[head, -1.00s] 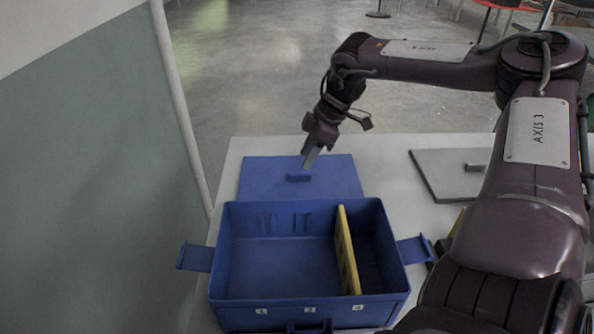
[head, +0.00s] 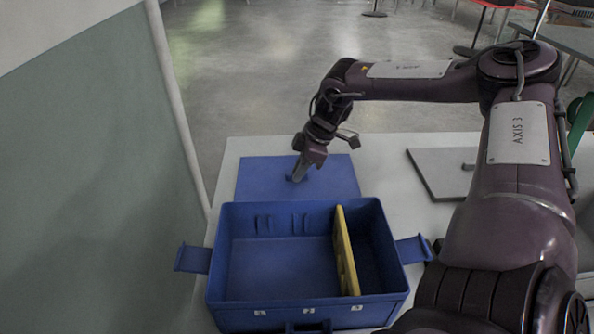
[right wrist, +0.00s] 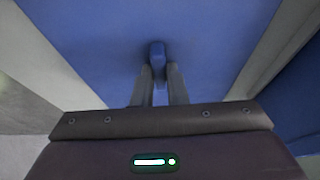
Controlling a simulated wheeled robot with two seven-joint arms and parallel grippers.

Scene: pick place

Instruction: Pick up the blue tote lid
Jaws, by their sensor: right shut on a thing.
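The blue tote lid (head: 260,179) lies flat on the white table behind the blue tote (head: 213,252). It also fills much of the right wrist view (right wrist: 110,35). A small raised handle (right wrist: 157,52) stands in the middle of the lid. My right gripper (head: 297,177) reaches down to the lid from above. In the right wrist view its two fingers (right wrist: 159,80) are shut on the handle, one on each side. The lid appears to rest on the table. My left gripper is in neither view.
The open tote has a yellow divider (head: 345,250) and side flaps (head: 192,259). A grey panel (head: 440,174) with a handle lies on the table (head: 385,150) to the right. A wall (head: 90,150) with a white pole closes off the left side.

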